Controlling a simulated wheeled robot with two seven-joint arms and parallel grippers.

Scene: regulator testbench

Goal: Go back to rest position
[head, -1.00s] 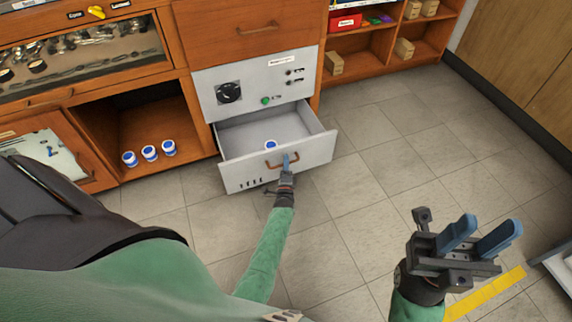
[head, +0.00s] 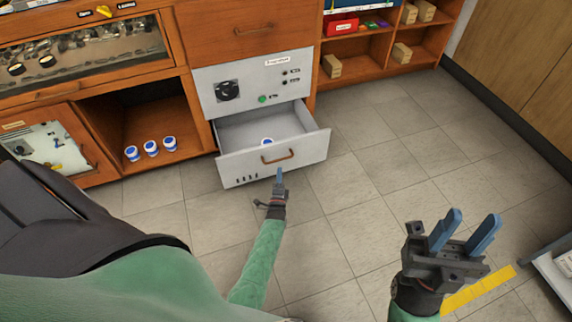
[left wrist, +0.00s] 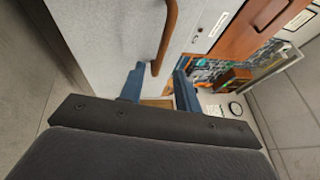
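The drawer (head: 235,169) under the grey control panel stands open, with a jar (head: 267,141) with a white and blue top inside it. Its brown handle (head: 278,157) is free; the handle also shows in the left wrist view (left wrist: 167,35). My left gripper (head: 280,174) is just in front of the drawer, below the handle and apart from it. In the left wrist view its blue fingers (left wrist: 158,88) are spread, with nothing held. My right gripper (head: 466,226) is raised over the floor at the right, fingers apart and empty.
The grey panel (head: 250,90) has a black knob and a green button. Several white and blue jars (head: 151,148) stand in the open cubby at left. Shelves (head: 370,58) with boxes stand behind. A light table edge (head: 560,268) is at far right.

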